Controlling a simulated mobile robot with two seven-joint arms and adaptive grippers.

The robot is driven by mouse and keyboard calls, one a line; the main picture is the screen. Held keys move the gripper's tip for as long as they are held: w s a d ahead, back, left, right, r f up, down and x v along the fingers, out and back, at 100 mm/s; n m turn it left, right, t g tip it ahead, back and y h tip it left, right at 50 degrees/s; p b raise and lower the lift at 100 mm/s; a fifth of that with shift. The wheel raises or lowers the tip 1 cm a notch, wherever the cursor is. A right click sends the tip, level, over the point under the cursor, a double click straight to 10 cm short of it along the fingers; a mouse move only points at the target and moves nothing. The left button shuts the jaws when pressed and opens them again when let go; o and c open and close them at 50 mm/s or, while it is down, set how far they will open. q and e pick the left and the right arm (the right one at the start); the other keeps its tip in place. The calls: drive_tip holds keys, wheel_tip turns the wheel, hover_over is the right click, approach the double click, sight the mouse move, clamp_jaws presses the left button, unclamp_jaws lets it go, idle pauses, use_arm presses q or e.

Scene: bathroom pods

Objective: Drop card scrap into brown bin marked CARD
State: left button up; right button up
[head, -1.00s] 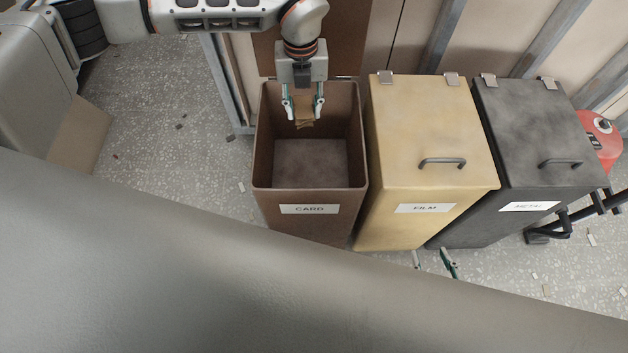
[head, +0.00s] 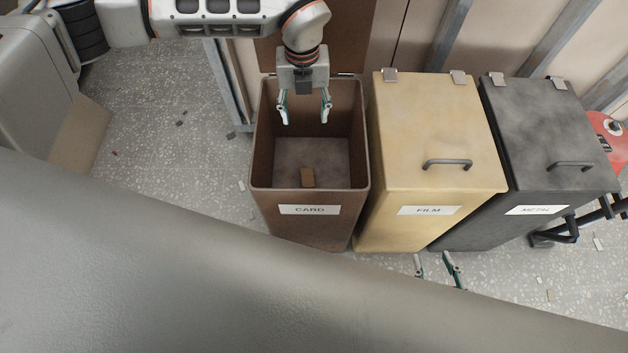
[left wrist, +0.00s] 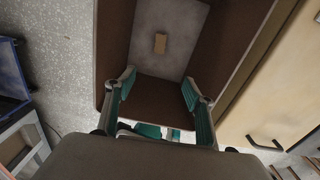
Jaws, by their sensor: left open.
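The brown bin (head: 264,196) marked CARD stands with its lid up, and I see into it from above. The card scrap (head: 307,178) is a small brown piece inside the bin, low down near the floor. It also shows in the left wrist view (left wrist: 160,43), apart from the fingers. My left gripper (head: 304,112) is open and empty over the back of the bin's mouth; its fingers show in the left wrist view (left wrist: 158,85). My right gripper (head: 436,268) shows only its fingertips below the yellow bin, spread apart, with nothing seen between them.
A closed yellow bin (head: 430,125) marked FILM stands right beside the brown one. A closed dark grey bin (head: 545,130) marked METAL is beyond it. A red object (head: 610,135) is at the right edge. Speckled floor (head: 190,140) lies open left of the bins.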

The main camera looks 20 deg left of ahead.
use_arm(q)
wheel_tip(320, 180, up, 12)
idle(0.5)
idle(0.4)
